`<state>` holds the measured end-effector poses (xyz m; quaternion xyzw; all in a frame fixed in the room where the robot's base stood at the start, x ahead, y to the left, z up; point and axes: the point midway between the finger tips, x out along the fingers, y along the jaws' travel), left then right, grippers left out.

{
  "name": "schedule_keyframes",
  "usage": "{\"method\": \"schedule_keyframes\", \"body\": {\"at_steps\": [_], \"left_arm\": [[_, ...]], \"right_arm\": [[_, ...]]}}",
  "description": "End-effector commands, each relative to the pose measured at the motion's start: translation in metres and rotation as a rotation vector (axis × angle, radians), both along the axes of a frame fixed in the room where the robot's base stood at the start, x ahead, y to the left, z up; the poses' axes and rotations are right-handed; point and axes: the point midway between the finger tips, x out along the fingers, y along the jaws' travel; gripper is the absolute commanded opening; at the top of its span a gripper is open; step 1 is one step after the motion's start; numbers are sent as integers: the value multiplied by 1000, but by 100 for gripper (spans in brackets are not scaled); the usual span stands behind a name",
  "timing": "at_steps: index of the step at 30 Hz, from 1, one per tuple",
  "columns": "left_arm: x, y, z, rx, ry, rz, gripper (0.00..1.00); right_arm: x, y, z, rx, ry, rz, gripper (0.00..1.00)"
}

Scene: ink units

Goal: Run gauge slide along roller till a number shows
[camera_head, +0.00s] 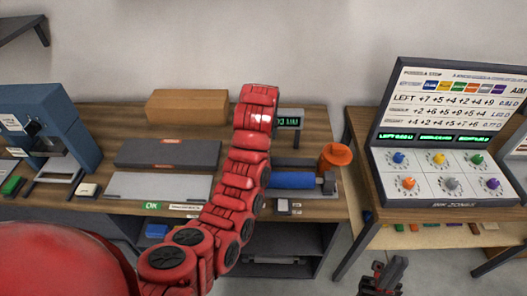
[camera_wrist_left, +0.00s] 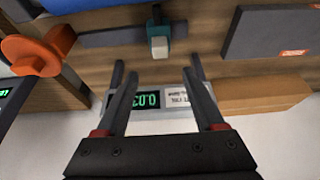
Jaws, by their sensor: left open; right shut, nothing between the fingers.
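The blue roller (camera_head: 292,181) lies on the bench, with an orange knob (camera_head: 335,155) at its right end; its edge also shows in the left wrist view (camera_wrist_left: 60,6). A small teal block with a pale tip (camera_wrist_left: 159,40), which looks like the gauge slide, sits on a dark bar in the left wrist view. My left gripper (camera_wrist_left: 157,68) is open and empty, its fingertips either side of and short of that block. In the head view my red left arm hides the gripper and the block. A readout (camera_wrist_left: 146,100) shows green digits, partly legible. My right gripper (camera_head: 384,275) is shut and empty, low at the front.
A console with several coloured knobs (camera_head: 440,172) stands on the right table. A blue machine (camera_head: 50,125) is at the left. A grey plate (camera_head: 168,153) and a brown box (camera_head: 187,106) sit on the bench. A gap separates the two tables.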

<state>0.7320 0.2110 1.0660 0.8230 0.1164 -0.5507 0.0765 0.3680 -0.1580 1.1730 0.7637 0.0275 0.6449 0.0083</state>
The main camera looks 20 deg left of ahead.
Motion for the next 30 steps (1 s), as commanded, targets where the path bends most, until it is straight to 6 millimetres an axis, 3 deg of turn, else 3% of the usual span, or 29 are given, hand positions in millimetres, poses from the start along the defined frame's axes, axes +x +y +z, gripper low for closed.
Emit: {"method": "schedule_keyframes", "body": {"at_steps": [12,21,30], "left_arm": [[26,8,-66,-1,5,0,70],[40,12,-95,2,1,-2,70],[47,13,-112,1,0,-4,70]], "right_arm": [[0,0,31,0,-2,0,0],[0,0,41,0,-1,0,0],[0,0,47,0,-1,0,0]]}}
